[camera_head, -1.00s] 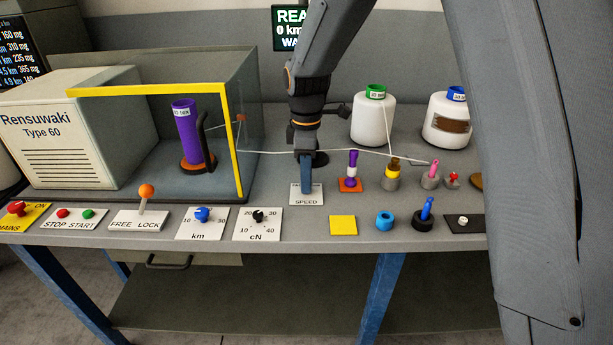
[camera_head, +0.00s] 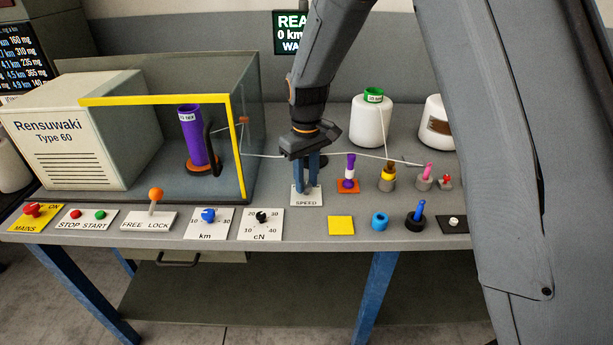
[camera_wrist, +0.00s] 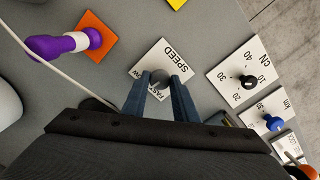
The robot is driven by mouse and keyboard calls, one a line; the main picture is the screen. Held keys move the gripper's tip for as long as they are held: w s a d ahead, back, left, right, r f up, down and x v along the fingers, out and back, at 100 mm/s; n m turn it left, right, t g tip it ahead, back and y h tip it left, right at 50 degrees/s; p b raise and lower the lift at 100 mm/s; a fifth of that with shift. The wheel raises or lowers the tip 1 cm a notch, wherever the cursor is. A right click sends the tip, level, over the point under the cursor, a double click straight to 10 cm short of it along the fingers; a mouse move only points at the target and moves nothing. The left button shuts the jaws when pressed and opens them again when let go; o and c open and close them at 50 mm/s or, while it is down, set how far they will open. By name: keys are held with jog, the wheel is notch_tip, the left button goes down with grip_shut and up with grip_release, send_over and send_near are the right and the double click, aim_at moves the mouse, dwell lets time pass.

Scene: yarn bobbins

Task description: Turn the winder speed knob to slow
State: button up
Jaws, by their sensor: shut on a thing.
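The white SPEED plate (camera_head: 306,199) lies on the bench in the head view, right of the yellow-edged guard. In the wrist view the plate (camera_wrist: 176,56) shows the word SPEED and part of FAST, with other lettering partly covered. The grey speed knob (camera_wrist: 160,77) sits on the plate between my fingertips. My gripper (camera_wrist: 160,84) points down over the plate, its two blue fingers closed on the knob's sides. In the head view my gripper (camera_head: 307,188) hides the knob. Which way the knob points cannot be told.
The cN dial (camera_head: 262,217) and km dial (camera_head: 208,216) are to the left. An orange base with a purple-and-white bobbin (camera_head: 349,172) stands close on the right. A yellow pad (camera_head: 341,225) lies in front. A thread (camera_head: 270,156) runs behind my gripper.

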jog(key=m+p, duration=0.1)
jog(key=m, duration=0.2)
jog(key=shift+r+m, duration=0.1)
jog(key=shift+m, duration=0.3)
jog(key=shift+m+p, duration=0.55)
jog(key=shift+m, duration=1.25)
jog(key=shift+w, duration=0.1)
jog(key=o, duration=1.1)
jog(key=shift+c, duration=0.2)
